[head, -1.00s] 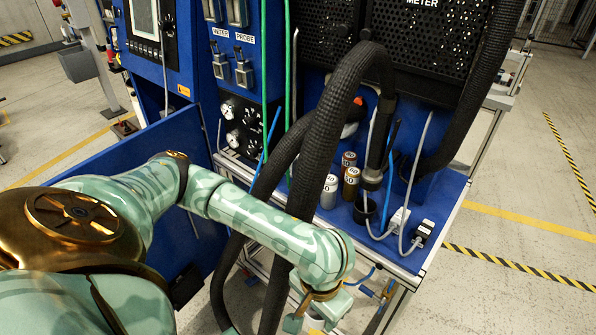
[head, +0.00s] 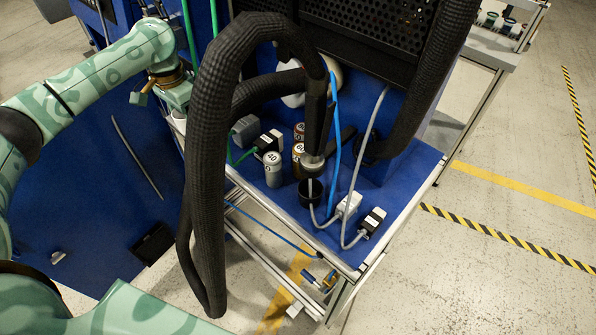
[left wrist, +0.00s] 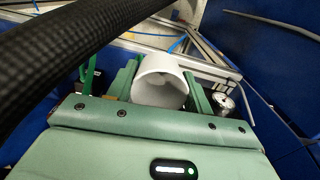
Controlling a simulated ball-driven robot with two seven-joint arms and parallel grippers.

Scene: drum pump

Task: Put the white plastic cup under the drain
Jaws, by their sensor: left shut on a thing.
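The white plastic cup (left wrist: 160,84) is between the green fingers of my left gripper (left wrist: 161,72) in the left wrist view. The gripper is shut on it, and the cup's round open end shows. A black hose ends in a metal fitting (head: 313,164) above a small dark holder (head: 310,193) on the blue bench top. I cannot tell whether this is the drain. My right gripper is not in view.
Several labelled cans, one of them silver (head: 272,169), stand beside the fitting. Grey and black plugs with cables (head: 371,221) lie near the bench's front edge. The thick black hose (head: 205,150) loops down past that edge and also crosses the left wrist view (left wrist: 70,50).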

